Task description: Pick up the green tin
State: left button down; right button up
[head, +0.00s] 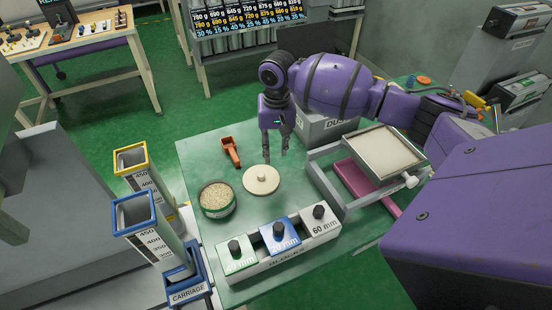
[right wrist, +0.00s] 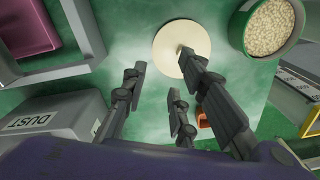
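The green tin (head: 217,200) is a low round can full of pale grains, standing open on the green table. In the right wrist view the tin (right wrist: 291,45) is at the upper right, partly cut off by the frame edge. A round cream lid with a small knob (head: 261,180) lies just right of the tin, apart from it. My right gripper (head: 275,158) points down above the table behind the lid. In the right wrist view its fingers (right wrist: 165,75) are spread and empty, with the lid beyond the fingertips. My left gripper does not show.
An orange scoop (head: 231,151) lies behind the tin. A block rack (head: 262,263) with knobbed blocks stands in front. Tall blue-rimmed (head: 133,212) and yellow-rimmed (head: 131,158) columns rise at the left. A framed tray (head: 377,152) and a grey DUST box (head: 325,128) stand right.

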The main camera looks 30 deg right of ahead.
aim_at(216, 198)
jog(key=k, duration=1)
